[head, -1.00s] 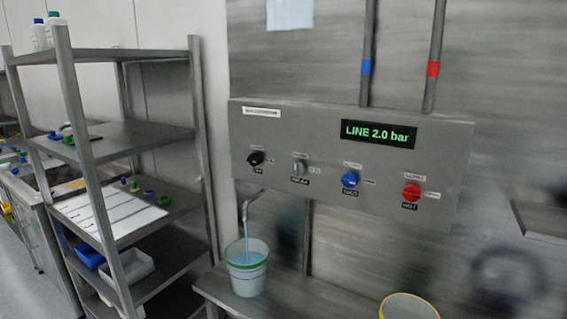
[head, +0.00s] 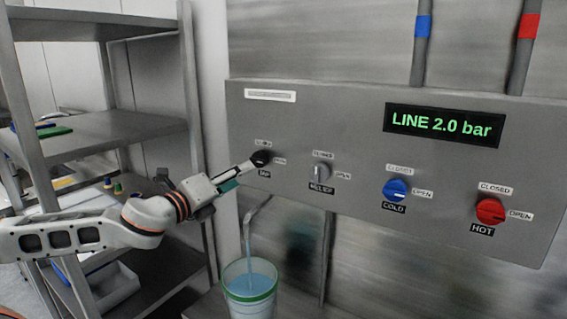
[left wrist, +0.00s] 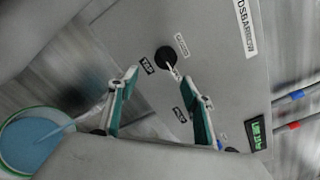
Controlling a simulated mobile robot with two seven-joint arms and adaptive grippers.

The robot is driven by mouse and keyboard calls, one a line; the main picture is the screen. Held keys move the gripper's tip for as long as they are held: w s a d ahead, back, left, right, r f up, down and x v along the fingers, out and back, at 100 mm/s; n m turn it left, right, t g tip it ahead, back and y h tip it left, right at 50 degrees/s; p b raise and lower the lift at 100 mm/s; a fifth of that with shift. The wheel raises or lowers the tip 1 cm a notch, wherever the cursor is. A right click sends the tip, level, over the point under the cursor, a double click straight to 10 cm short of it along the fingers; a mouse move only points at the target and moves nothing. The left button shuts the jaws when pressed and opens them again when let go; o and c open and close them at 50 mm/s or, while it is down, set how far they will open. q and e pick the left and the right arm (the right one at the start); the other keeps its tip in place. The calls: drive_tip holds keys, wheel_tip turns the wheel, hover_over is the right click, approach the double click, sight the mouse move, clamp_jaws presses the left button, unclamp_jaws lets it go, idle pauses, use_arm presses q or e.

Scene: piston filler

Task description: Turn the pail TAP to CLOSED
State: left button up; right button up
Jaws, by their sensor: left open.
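The black TAP knob (head: 261,157) is at the left end of the grey panel, with a label above it, one to its right and a TAP plate below. In the left wrist view the knob (left wrist: 166,57) lies ahead of my fingertips, in line with the gap between them; a pale mark shows on its lower right. My left gripper (head: 246,168) is open, its fingers just in front of the knob; I cannot tell whether they touch it. Blue liquid runs from the spout (head: 254,210) into the green-rimmed pail (head: 250,296). My right gripper is not in view.
To the right are a grey knob (head: 321,172), the blue COLD knob (head: 396,190) and the red HOT knob (head: 489,209). The display (head: 444,124) reads LINE 2.0 bar. A metal shelf rack (head: 95,128) stands on the left, behind my arm.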

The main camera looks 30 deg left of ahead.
sight(259, 162)
use_arm(q)
drive_tip(key=w, duration=0.2)
drive_tip(key=w+r+p, duration=0.1)
drive_tip(key=w, duration=0.4)
drive_tip(key=shift+d+r+p, duration=0.2)
drive_tip(key=shift+d+p, duration=0.05)
drive_tip(key=shift+p, duration=0.15)
drive_tip(key=shift+w+d+f, duration=0.1)
drive_tip(key=shift+w+f, duration=0.05)
drive_tip(key=shift+w, duration=0.55)
drive_tip(key=shift+c, duration=0.5)
drive_tip(key=c, duration=1)
